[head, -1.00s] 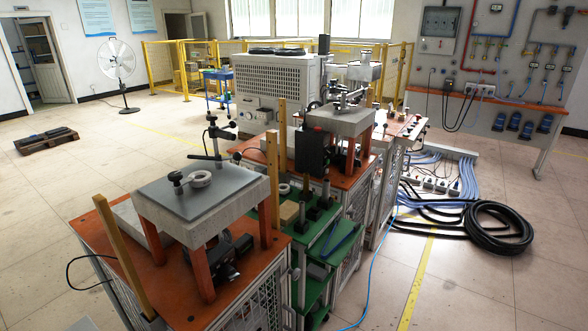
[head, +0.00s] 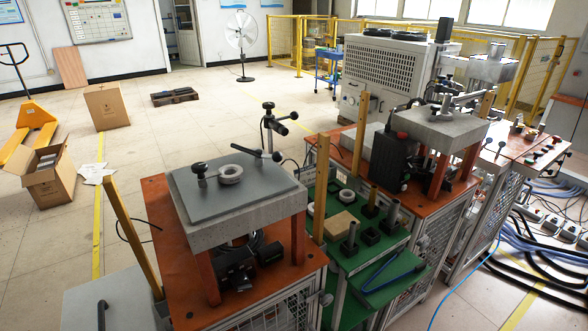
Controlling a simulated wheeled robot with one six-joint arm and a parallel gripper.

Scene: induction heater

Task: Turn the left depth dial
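The left workstation has an orange-topped bench (head: 160,213) carrying a grey plate (head: 235,205) on orange legs. A small black knob (head: 200,172) stands at the plate's left side, beside a pale metal ring (head: 230,174). A black clamp lever (head: 258,152) reaches over the plate's far edge. Dark fixture parts (head: 240,270) sit under the plate, partly hidden by it. No dial marked for depth can be made out, so I cannot tell which part is the left depth dial. My gripper is not in view.
A green cart (head: 350,255) with several cylinders stands right of the left bench. A second bench with a stone slab (head: 435,128) is beyond it. Cables (head: 550,235) lie on the floor at right. An open cardboard box (head: 48,180) stands at left; floor between is mostly clear.

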